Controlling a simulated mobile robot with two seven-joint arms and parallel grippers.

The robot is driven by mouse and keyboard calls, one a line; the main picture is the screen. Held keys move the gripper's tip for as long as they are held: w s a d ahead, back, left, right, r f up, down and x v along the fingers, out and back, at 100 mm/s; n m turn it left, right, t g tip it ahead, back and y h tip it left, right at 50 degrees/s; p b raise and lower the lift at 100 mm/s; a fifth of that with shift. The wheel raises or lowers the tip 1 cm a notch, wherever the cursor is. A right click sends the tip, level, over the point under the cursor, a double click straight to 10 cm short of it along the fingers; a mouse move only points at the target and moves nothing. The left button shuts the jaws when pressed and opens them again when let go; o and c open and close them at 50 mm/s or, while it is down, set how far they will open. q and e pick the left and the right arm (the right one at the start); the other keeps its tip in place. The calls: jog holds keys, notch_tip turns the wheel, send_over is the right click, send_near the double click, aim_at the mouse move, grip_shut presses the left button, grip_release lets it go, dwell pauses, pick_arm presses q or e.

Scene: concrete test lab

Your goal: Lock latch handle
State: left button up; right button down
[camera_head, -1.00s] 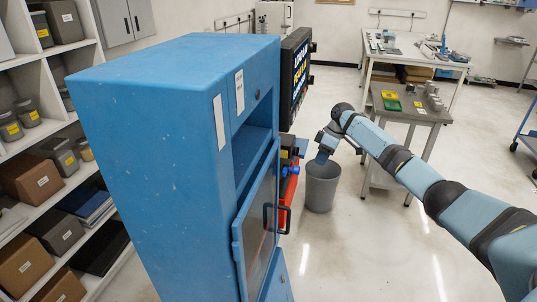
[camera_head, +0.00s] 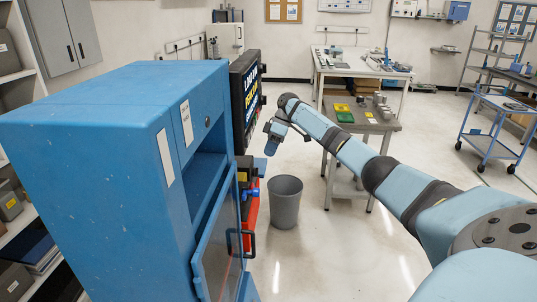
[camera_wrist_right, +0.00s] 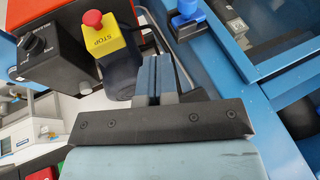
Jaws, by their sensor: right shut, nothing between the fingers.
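The blue cabinet (camera_head: 90,150) fills the left of the head view. Its windowed door (camera_head: 215,250) stands ajar, with a black pull handle (camera_head: 249,243) on its edge. A blue lever (camera_head: 254,191), which looks like the latch handle, shows beside the red and black fittings on the cabinet's side. A blue handle piece on a dark base (camera_wrist_right: 187,14) shows at the top of the wrist view, beside the door window. My right gripper (camera_head: 269,148) is shut and empty; its fingers (camera_wrist_right: 154,72) are apart from that handle. My left gripper is out of view.
A yellow box with a red stop button (camera_wrist_right: 97,32) and a black switch box (camera_wrist_right: 50,45) sit close left of my right fingers. A black display (camera_head: 245,95) projects from the cabinet. A grey bin (camera_head: 285,207) stands on the floor; a small table (camera_head: 345,120) is behind it.

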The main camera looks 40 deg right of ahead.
aim_at(251, 193)
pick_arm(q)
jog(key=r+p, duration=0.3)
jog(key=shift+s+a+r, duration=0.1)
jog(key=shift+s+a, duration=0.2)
pick_arm(e)
jog(key=s+a+f, duration=0.1)
jog(key=a+f, duration=0.5)
jog(key=f, duration=0.2)
jog(key=shift+s+a+f, duration=0.2)
jog(key=shift+s+a, duration=0.05)
jog(key=shift+s, duration=0.1)
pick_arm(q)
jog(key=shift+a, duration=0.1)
